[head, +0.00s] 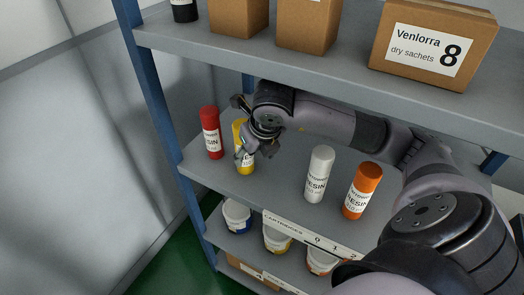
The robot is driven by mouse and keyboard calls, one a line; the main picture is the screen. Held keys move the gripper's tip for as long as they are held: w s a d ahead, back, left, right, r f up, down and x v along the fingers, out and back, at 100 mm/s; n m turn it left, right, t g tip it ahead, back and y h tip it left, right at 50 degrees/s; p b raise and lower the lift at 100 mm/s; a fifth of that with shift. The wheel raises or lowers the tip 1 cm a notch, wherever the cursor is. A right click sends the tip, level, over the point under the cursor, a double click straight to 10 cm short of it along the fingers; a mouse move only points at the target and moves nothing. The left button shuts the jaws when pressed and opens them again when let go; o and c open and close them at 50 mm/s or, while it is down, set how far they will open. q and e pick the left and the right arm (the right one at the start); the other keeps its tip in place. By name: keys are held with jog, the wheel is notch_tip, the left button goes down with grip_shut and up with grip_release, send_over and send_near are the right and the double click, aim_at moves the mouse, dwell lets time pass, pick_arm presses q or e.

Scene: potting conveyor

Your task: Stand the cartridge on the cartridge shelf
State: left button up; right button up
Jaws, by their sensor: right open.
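My right gripper (242,128) reaches in from the right over the middle shelf, the cartridge shelf (275,205), labelled "CARTRIDGES". It is at the yellow cartridge (246,162), which stands upright on the shelf, partly hidden behind the gripper. The gripper is open; whether its fingers touch the cartridge I cannot tell. A red cartridge (211,134) stands to the left, and a white cartridge (319,174) and an orange cartridge (362,190) stand to the right, all upright. My left gripper is not in view.
The upper shelf (340,70) holds brown boxes, one marked "Venlorra 8" (432,42), close above my arm. Tubs (237,217) stand on the shelf below. A blue post (155,85) bounds the rack at left. Free shelf room lies between the yellow and white cartridges.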

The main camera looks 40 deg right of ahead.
jog(key=shift+s+a+b, duration=0.25)
jog(key=shift+s, duration=0.9)
jog(key=shift+s+a+b, duration=0.25)
jog(key=shift+s, duration=0.85)
